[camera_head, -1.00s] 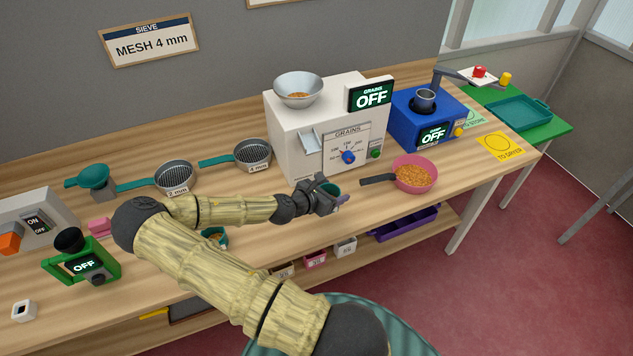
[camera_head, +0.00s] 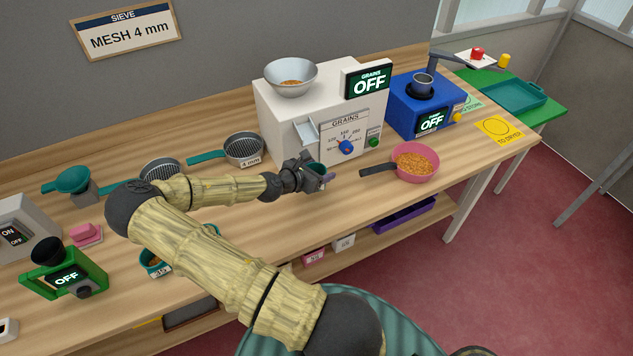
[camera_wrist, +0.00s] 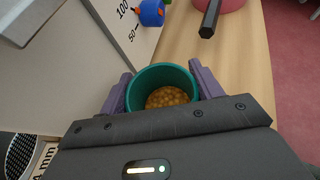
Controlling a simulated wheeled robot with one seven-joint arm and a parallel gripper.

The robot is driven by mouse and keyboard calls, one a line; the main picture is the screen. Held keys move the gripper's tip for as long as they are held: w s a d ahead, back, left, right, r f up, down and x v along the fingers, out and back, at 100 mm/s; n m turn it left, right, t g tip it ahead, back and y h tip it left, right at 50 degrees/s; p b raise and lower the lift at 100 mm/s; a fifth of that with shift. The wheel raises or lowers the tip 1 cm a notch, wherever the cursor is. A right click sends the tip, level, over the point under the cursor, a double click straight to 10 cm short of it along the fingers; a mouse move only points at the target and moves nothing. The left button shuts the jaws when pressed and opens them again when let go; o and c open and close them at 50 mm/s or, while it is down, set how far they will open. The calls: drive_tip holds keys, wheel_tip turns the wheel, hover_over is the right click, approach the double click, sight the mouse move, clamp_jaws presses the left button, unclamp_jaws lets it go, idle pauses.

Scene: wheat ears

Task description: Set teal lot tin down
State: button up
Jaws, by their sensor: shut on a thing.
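The teal lot tin (camera_wrist: 161,75) is in the wrist view, round and open at the top, with golden grains inside. My gripper (camera_wrist: 161,88) is shut on it, with a purple finger on each side. In the head view my gripper (camera_head: 322,178) is in front of the white grain counter, and only a bit of the teal tin (camera_head: 318,168) shows between its parts. The tin looks upright. I cannot tell whether its base touches the table.
The white grain counter (camera_head: 290,125) stands just behind my gripper. A pink pan of grains (camera_head: 434,176) is to the right, its dark handle pointing at my gripper. Sieves (camera_head: 243,148) stand to the left. The bench front (camera_head: 345,205) is clear. Another teal tin (camera_head: 156,264) is at left.

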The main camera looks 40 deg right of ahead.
drive_tip(key=shift+d+f, duration=0.1)
drive_tip(key=shift+f, duration=0.1)
drive_tip(key=shift+s+r, duration=0.1)
drive_tip(key=f+b, duration=0.2)
drive_tip(key=f, duration=0.1)
drive_tip(key=shift+w+f+b, duration=0.15)
drive_tip(key=shift+w+b, duration=0.1)
drive_tip(key=shift+b, duration=0.15)
drive_tip(key=shift+w+f+b, duration=0.2)
drive_tip(key=shift+f+b, duration=0.25)
drive_tip(key=shift+b, duration=0.1)
